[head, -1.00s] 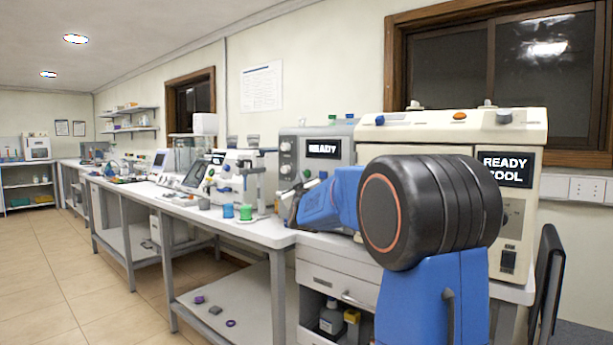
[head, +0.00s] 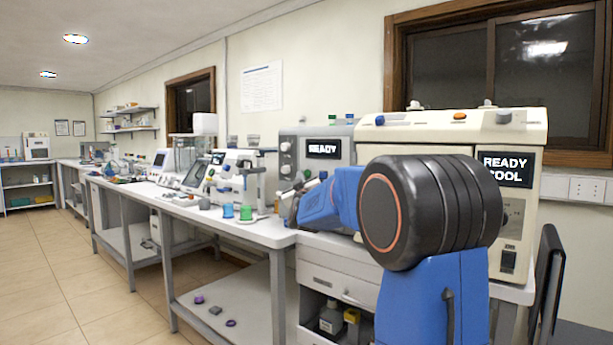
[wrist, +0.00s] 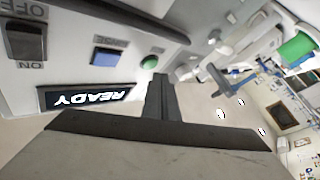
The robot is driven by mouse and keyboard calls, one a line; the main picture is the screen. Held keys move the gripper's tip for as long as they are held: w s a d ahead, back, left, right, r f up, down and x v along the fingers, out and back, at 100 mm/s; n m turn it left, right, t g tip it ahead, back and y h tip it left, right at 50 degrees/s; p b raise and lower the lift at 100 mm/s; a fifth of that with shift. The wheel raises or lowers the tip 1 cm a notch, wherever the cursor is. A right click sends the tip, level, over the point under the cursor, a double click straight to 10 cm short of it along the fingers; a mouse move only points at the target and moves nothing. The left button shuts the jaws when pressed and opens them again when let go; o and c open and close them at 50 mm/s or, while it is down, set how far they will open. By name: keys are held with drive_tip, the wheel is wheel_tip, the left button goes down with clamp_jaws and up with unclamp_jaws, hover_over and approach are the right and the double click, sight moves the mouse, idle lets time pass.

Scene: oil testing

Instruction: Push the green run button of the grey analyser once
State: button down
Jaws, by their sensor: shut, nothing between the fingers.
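The grey analyser (head: 330,133) stands on the bench left of the cream machine, with its lit display reading READY. In the wrist view the display (wrist: 88,96) appears upside down. The green button (wrist: 151,62) is on the same panel, beside a blue button (wrist: 105,57). My gripper (wrist: 160,78) is shut and empty, its tips close to the green button in the picture. A gap seems to show between them, but I cannot tell its depth. In the head view my blue arm covers part of the analyser's front and most of the gripper.
An ON/OFF switch (wrist: 25,40) is on the same panel. The cream machine (head: 450,125) stands to the right, behind my arm. Green (head: 246,212) and blue (head: 228,210) containers stand on the bench to the left, near other instruments.

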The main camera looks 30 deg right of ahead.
drive_tip(key=shift+d, duration=0.1)
idle(0.3)
drive_tip(key=shift+w+d, duration=0.15)
drive_tip(key=shift+d, duration=0.15)
drive_tip(key=shift+w+d, duration=0.1)
drive_tip(key=shift+d, duration=0.3)
idle(0.8)
drive_tip(key=shift+a, duration=0.2)
drive_tip(key=shift+s+a, duration=0.25)
drive_tip(key=shift+a, duration=0.35)
drive_tip(key=shift+a, duration=0.1)
drive_tip(key=shift+s+a, duration=0.3)
drive_tip(key=shift+a, duration=0.45)
drive_tip(key=shift+s+a, duration=0.3)
drive_tip(key=shift+a, duration=0.45)
drive_tip(key=shift+s+a, duration=0.3)
drive_tip(key=shift+a, duration=0.45)
